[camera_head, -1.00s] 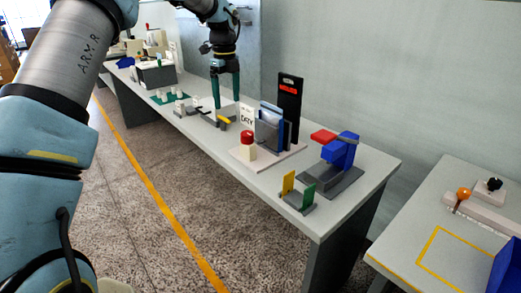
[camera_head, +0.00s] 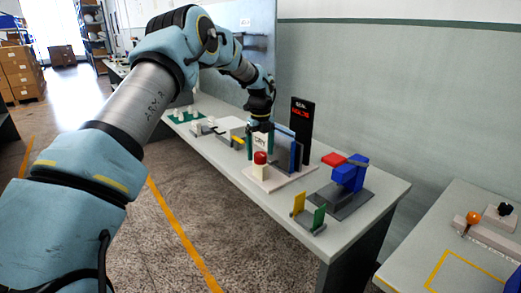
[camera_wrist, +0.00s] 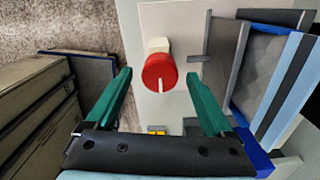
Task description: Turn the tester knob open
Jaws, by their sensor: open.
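The tester has a round red knob (camera_head: 260,157) on a cream post (camera_head: 259,172). It stands on a pale base plate in front of blue and grey upright panels (camera_head: 283,150).
A tall black display (camera_head: 301,118) with red lettering stands behind the panels. A blue device with a red lever (camera_head: 334,159) and yellow and green uprights (camera_head: 309,211) stand further right on the bench. The bench's front strip is clear.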

